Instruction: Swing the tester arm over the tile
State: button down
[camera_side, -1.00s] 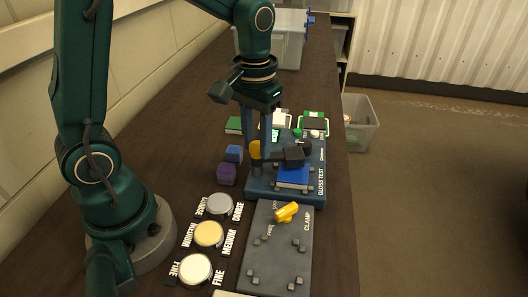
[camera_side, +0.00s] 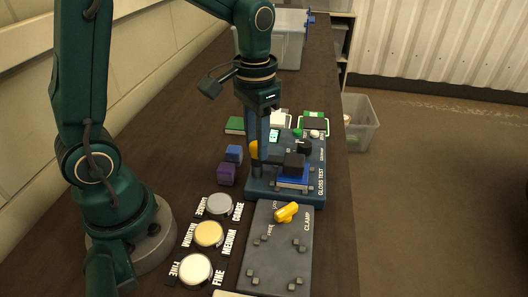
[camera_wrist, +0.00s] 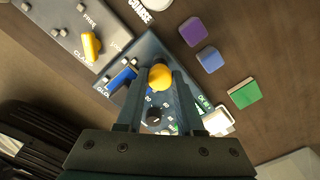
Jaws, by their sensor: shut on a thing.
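The dark blue gloss test station (camera_side: 262,190) sits in the middle of the bench. A blue tile (camera_side: 291,183) lies on its front right part, and it also shows in the wrist view (camera_wrist: 121,79). My gripper (camera_side: 257,158) points down at the station's left side. Its fingers are shut on the tester arm's yellow knob (camera_wrist: 160,77), partly hidden by a finger in the side view. The arm's bar is mostly hidden behind my fingers.
A grey clamp plate (camera_side: 277,255) with a yellow lever (camera_side: 287,212) lies nearer the camera. Three round pads, one of them yellow (camera_side: 208,234), stand to its left. Purple (camera_side: 227,174) and blue (camera_side: 234,153) cubes sit left of the station. A clear bin (camera_side: 360,125) stands beyond the bench edge.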

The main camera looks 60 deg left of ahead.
jog(key=c, duration=0.5)
grip_release()
jog(key=shift+c, duration=0.2)
jog(key=shift+r, duration=0.1)
jog(key=shift+r, duration=2.5)
jog(key=s+d+r+t, duration=0.1)
jog(key=s+d+t, duration=0.1)
jog(key=s+t, duration=0.3)
jog(key=shift+s+d+r+t, duration=0.2)
jog(key=shift+s+d+t, duration=0.1)
jog(key=shift+s, duration=2)
